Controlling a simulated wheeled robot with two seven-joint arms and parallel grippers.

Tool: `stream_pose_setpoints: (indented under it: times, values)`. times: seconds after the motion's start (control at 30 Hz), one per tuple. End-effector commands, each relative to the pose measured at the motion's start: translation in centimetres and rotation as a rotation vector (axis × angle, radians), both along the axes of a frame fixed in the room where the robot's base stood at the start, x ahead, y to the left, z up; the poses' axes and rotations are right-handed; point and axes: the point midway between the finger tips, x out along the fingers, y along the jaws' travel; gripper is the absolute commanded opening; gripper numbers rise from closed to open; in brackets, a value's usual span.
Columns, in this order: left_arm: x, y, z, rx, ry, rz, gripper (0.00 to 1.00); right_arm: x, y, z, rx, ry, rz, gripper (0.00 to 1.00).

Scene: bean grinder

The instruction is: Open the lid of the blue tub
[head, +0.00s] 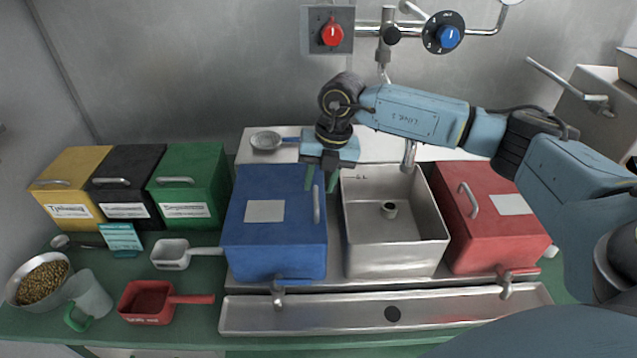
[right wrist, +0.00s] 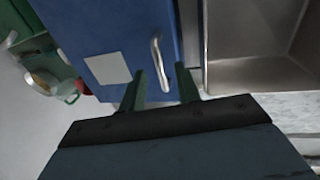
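The blue tub (head: 272,243) stands left of the steel sink bin, with its blue lid (head: 288,190) closed. A silver handle (head: 316,204) sits along the lid's right edge, and it also shows in the right wrist view (right wrist: 156,62). My right gripper (head: 321,181) is open above the lid's back right corner. My left gripper is not in view.
An open steel bin (head: 392,255) stands right of the tub, then a red tub (head: 490,225). Yellow, black and green tubs (head: 190,178) stand at the left. A white scoop (head: 172,253), a red scoop (head: 150,301) and a bowl of beans (head: 40,281) lie front left.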

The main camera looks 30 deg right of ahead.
Motion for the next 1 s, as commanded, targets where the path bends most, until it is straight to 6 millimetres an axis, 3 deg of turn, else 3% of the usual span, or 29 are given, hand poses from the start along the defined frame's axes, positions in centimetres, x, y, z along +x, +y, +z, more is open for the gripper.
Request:
stream_pose_setpoints:
  times: [0.17,0.47,0.73,1.0]
  values:
    - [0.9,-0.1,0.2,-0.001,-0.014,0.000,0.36,0.2,0.2,-1.4,0.000,0.000,0.000,0.33]
    - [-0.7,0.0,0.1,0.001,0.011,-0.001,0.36,0.2,0.3,-1.7,0.000,-0.001,0.000,0.33]
    - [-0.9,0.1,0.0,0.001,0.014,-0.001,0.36,0.2,0.3,-1.6,0.000,-0.001,0.000,0.00]
    - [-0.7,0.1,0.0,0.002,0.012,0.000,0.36,0.2,0.3,-1.6,0.000,-0.001,0.000,0.00]
